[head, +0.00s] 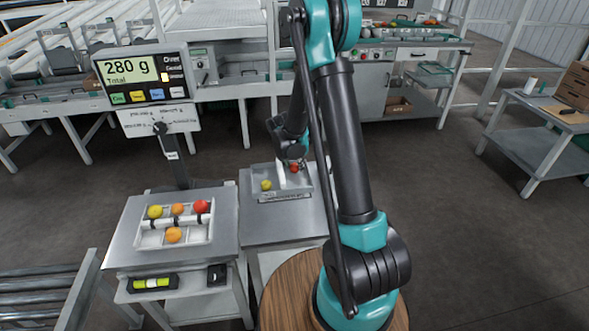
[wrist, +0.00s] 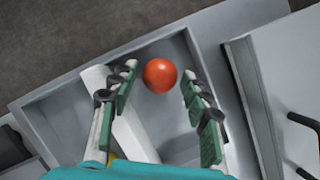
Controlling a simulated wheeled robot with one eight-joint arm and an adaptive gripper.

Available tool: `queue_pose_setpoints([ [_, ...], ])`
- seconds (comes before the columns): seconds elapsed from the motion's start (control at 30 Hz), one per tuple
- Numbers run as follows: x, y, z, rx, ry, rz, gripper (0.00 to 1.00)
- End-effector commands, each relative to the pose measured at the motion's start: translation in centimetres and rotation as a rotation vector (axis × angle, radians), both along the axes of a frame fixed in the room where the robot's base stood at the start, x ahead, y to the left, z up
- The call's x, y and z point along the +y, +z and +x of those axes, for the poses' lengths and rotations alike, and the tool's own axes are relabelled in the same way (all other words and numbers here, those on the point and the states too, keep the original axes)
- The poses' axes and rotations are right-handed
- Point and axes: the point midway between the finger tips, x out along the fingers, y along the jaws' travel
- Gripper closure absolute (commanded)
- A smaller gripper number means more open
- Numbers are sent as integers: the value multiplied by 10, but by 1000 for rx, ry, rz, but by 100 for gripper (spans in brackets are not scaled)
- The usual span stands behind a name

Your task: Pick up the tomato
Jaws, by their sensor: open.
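A red tomato (wrist: 160,75) lies in a shallow grey tray (wrist: 62,113), beside a white divider (wrist: 133,130). In the head view the red tomato (head: 294,168) shows small, just by my gripper (head: 288,163). In the wrist view my gripper (wrist: 160,80) is open, its green-padded fingers on either side of the tomato. Gaps show between the tomato and both fingers. How far above the tray floor the fingertips are, I cannot tell. A yellow-green tomato (head: 266,185) lies in the same tray, left of the divider.
A scale platform (head: 125,240) stands to the left, with a divided white tray (head: 185,243) holding several yellow, orange and red tomatoes. Its display (head: 130,72) reads 280 g. Raised tray walls surround the red tomato. A grey side table (head: 535,150) stands far right.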

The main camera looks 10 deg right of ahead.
Motion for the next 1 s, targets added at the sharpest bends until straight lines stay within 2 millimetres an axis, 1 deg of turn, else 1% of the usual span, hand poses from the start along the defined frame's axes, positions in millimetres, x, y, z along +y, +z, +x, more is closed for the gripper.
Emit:
queue_pose_setpoints([
  [0.1,-2,-7,2,0,-1,0,53],
  [0.37,-2,-9,2,0,0,0,53],
  [0.4,-2,-9,2,0,0,0,55],
  [0.5,-2,-9,2,0,0,0,68],
  [0.6,-2,-8,2,0,0,0,78],
  [0.87,-2,-8,2,0,0,0,78],
  [1.0,-2,-5,3,0,0,0,78],
])
